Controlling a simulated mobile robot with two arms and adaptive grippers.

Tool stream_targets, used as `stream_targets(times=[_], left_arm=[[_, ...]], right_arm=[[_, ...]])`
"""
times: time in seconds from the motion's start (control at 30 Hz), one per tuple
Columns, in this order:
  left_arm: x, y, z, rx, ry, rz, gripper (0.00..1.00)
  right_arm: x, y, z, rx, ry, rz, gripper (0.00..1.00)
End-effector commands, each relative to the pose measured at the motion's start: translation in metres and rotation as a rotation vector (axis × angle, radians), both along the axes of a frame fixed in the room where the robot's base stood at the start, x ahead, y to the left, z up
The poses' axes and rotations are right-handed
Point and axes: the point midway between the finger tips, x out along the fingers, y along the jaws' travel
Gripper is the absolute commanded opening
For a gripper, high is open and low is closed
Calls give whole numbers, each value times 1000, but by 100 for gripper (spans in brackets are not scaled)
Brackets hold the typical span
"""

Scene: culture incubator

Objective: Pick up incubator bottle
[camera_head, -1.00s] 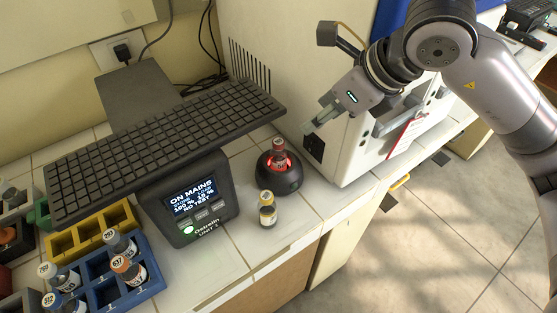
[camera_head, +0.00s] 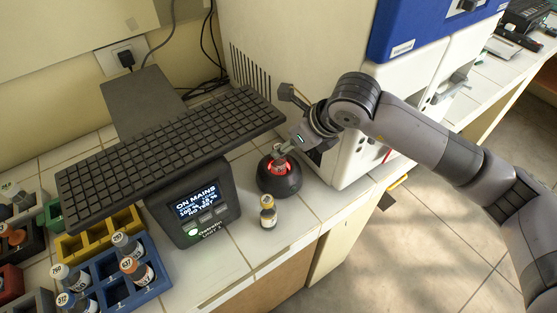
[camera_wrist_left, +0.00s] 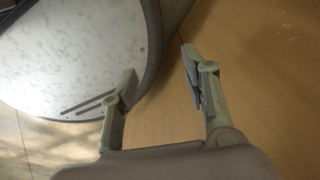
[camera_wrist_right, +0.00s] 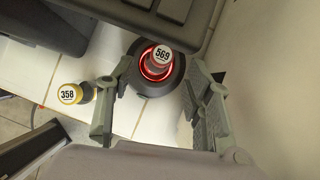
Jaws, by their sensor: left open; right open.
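The incubator bottle (camera_wrist_right: 161,54), labelled 569 on its cap, stands in the round black incubator (camera_head: 281,184), whose ring glows red. In the right wrist view, the fingers of the right gripper (camera_wrist_right: 160,72) are open, one on each side of the bottle's line. I cannot tell whether they touch it. My left gripper (camera_wrist_left: 158,82) is open and empty in the left wrist view, away from the bench top; it is not in the head view.
A yellow-capped bottle (camera_head: 267,213), labelled 358, stands just in front of the incubator. A dark display unit (camera_head: 203,208) and keyboard (camera_head: 175,150) are left. A white cabinet (camera_head: 345,155) stands close on the right. A blue rack (camera_head: 112,290) holds several bottles.

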Motion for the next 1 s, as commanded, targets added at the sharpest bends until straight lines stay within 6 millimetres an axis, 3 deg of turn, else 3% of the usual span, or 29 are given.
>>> stream_targets(times=[0.13, 0.3, 0.57, 1.0], left_arm=[[0, 0, 19, 0, 0, 0, 43], [0, 0, 22, 0, 0, 0, 43], [0, 0, 21, 0, 0, 0, 43], [0, 0, 21, 0, 0, 0, 43]], right_arm=[[12, 11, -12, -1, 5, 1, 47], [19, 18, -31, -1, 3, -1, 47], [20, 19, -34, -1, 1, 0, 47], [20, 19, -34, -1, 1, 0, 18]])
